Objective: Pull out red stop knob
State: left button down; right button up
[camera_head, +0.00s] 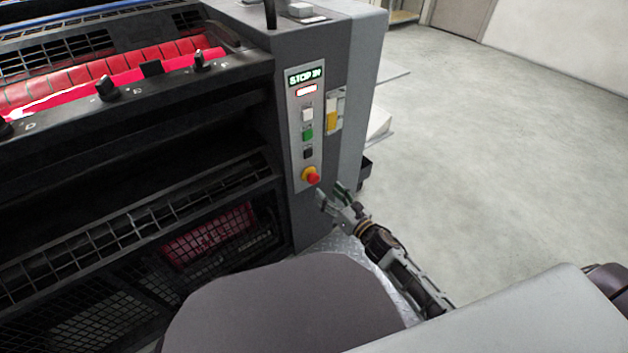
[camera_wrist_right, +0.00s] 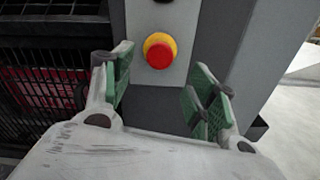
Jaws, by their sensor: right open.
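The red stop knob (camera_head: 313,177) sits on a yellow collar at the bottom of the light control panel (camera_head: 296,130) on the grey press column. In the right wrist view the red stop knob (camera_wrist_right: 159,54) faces me, above and between the two green-padded fingers. My right gripper (camera_head: 332,193) is just below and to the right of the knob in the head view. In the wrist view the right gripper (camera_wrist_right: 160,92) is open, with nothing between its fingers. The fingers look apart from the knob. My left gripper is not in view.
Above the knob are a black button (camera_head: 308,154), a green button (camera_head: 307,134), a white button (camera_head: 307,114) and a lit display (camera_head: 305,76). The press with red rollers (camera_head: 120,75) and black grilles fills the left. Open floor (camera_head: 480,130) lies to the right.

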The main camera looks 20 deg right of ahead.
aim_at(315, 181)
jog(key=shift+x, duration=1.1)
jog(key=shift+b+x, duration=0.45)
jog(key=shift+x, duration=0.75)
jog(key=shift+b+x, duration=0.35)
jog(key=shift+x, duration=1.2)
jog(key=shift+w+a+f, duration=0.1)
jog(key=shift+w+a, duration=0.1)
jog(key=shift+w, duration=0.2)
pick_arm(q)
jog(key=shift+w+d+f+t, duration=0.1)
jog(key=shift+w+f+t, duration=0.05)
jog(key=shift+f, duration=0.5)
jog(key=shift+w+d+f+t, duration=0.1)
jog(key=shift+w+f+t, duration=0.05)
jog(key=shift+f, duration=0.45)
